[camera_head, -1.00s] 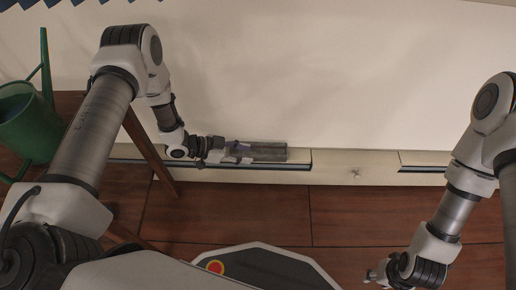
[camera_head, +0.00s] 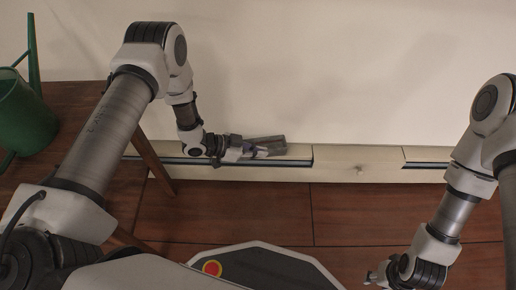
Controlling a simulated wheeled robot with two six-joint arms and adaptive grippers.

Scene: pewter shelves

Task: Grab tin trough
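The tin trough (camera_head: 274,142) is a small grey metal piece at the white ledge along the wall, in the middle of the head view. It lies slightly askew, its right end a little higher in the picture. My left gripper (camera_head: 258,151) is at its near left side, and its fingers overlap the trough. The left part of the trough is hidden behind the gripper. I cannot tell whether the fingers are closed on it. My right gripper (camera_head: 371,279) is low at the bottom right, far from the trough; its fingers are too small to read.
A green watering can (camera_head: 24,115) stands on a brown wooden table (camera_head: 75,97) at the left, whose leg (camera_head: 155,165) is near my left arm. The white ledge (camera_head: 340,157) runs along the wall. The wooden floor (camera_head: 350,210) in front is clear.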

